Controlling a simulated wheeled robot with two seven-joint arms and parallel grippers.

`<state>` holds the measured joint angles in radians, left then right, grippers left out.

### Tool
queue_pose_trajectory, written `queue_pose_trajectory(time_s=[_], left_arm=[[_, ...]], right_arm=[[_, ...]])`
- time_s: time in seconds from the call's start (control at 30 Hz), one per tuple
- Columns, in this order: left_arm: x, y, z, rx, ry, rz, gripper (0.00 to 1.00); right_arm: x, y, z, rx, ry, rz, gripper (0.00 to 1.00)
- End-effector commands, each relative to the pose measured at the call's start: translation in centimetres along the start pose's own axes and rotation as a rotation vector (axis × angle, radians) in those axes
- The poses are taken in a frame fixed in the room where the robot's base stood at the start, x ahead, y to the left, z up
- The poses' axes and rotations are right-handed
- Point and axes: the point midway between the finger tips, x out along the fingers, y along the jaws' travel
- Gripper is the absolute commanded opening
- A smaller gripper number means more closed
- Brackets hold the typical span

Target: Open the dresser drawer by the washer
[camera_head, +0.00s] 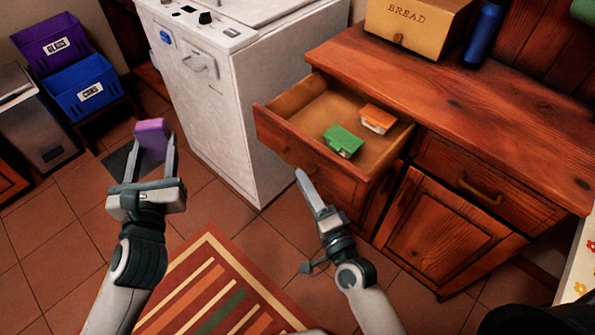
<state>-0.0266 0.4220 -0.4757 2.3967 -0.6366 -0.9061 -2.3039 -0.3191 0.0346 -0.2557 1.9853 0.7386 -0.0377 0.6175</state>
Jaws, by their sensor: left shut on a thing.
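The dresser drawer (325,172) next to the white washer (205,85) stands pulled out, and its inside shows. A green box (342,142) and an orange-and-white box (377,118) lie in it. Part of a brass handle (285,163) shows on the drawer front. My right gripper (299,174) is just in front of the drawer front, near the handle; its fingers overlap in this view, so I cannot tell whether they are apart or touch the handle. My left gripper (151,147) is shut on a purple box (152,136), held up left of the washer.
A bread box (415,22) and a blue bottle (484,35) stand on the dresser top (480,110). Purple (52,42) and blue (85,88) bins are at the far left. A striped rug (215,290) lies on the tiled floor.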

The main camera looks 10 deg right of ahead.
Motion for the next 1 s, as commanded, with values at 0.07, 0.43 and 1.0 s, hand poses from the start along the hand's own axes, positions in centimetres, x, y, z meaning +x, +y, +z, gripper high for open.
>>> queue_pose_trajectory(time_s=[0.07,0.43,1.0], left_arm=[[0.0,0.0,-0.3,0.0,0.0,0.0,0.24],[0.0,0.0,-0.8,0.0,0.0,0.0,0.24],[0.0,0.0,-0.7,0.0,0.0,0.0,0.24]], right_arm=[[-1.6,0.2,0.1,0.0,-0.001,0.001,0.27],[-5.3,0.0,0.1,0.001,-0.001,0.0,0.27],[-5.4,0.0,0.0,0.001,0.0,0.0,0.27]])
